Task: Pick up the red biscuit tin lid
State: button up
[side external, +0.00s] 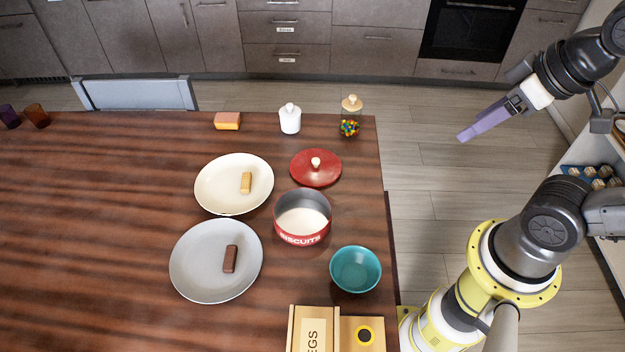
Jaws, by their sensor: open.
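The red biscuit tin lid (309,173) lies flat on the wooden table near its right edge, with a cream knob (315,162) standing up in its middle. The red biscuit tin (302,238), marked BISCUITS, stands without its lid just in front of it. My gripper (468,134) has pale purple fingers and is off to the right of the lid, beyond the table edge and above the floor. It is open and touches nothing. The gap between the fingers is hard to see from this side.
Behind the lid stand a white jar (290,121) and a jar of coloured sweets (350,128). A cream plate (210,190) is to its left, a grey plate (195,275) nearer. A teal bowl (355,270) and wooden box (362,334) are in front. The left tabletop is mostly clear.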

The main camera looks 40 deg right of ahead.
jog(key=w+r+n, duration=0.4)
jog(key=n, duration=0.2)
jog(key=n+g, duration=0.6)
jog(key=n, duration=0.6)
send_over(316, 159)
notch_tip(316, 159, down, 28)
jog(key=shift+w+r, duration=0.15)
jog(key=shift+r, duration=0.1)
jog(key=shift+s+a+f, duration=0.1)
jog(key=shift+f, duration=1.35)
jog(key=shift+s+f, duration=0.1)
jog(key=shift+f, duration=1.3)
jog(key=shift+c, duration=0.2)
